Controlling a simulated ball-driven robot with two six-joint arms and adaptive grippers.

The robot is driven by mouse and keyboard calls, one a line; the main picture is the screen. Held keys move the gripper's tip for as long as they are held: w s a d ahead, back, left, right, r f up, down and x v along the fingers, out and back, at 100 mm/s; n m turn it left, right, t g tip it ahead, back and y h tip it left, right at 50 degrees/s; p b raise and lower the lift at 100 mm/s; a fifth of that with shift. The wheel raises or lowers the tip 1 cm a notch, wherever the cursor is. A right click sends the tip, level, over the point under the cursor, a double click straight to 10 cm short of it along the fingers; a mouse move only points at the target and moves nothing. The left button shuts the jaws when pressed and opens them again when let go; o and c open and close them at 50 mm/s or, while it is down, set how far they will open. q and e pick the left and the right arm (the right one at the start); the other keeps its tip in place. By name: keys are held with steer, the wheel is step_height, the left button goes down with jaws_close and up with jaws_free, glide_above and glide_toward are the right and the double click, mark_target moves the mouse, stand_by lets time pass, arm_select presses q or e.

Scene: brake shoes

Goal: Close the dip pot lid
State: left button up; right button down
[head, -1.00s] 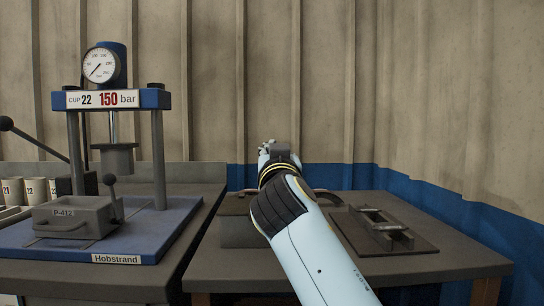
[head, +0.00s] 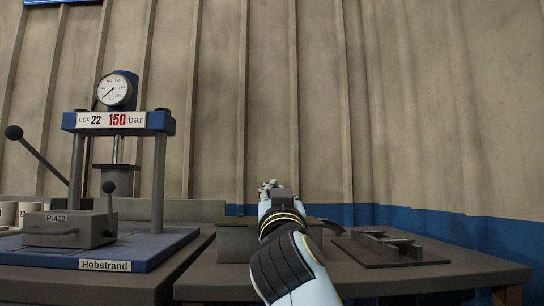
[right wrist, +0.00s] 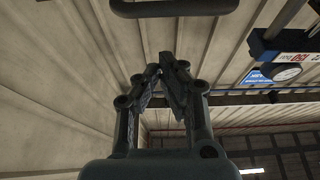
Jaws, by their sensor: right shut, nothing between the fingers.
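A dark grey box-like body (head: 236,241), which looks like the dip pot, stands on the right-hand bench. My right arm hides much of it, so I cannot tell how its lid sits. My right gripper (head: 272,187) is above and in front of it in the head view, pointing away from me. In the right wrist view my right gripper (right wrist: 160,72) has its fingertips together with nothing between them. A dark rounded bar (right wrist: 175,8), like a handle, crosses the top of that view, apart from the fingertips. My left gripper is not in view.
A blue press (head: 118,122) with a gauge and a grey P-412 block (head: 68,229) stands on the left bench. A dark plate with a metal fixture (head: 390,243) lies right of my arm. The ribbed wall (head: 430,120) rises behind the benches.

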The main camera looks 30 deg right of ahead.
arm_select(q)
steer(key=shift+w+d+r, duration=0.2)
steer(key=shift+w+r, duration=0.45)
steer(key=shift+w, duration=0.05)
arm_select(e)
steer(key=shift+f, duration=0.25)
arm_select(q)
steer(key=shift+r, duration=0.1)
arm_select(e)
steer(key=shift+r, duration=0.1)
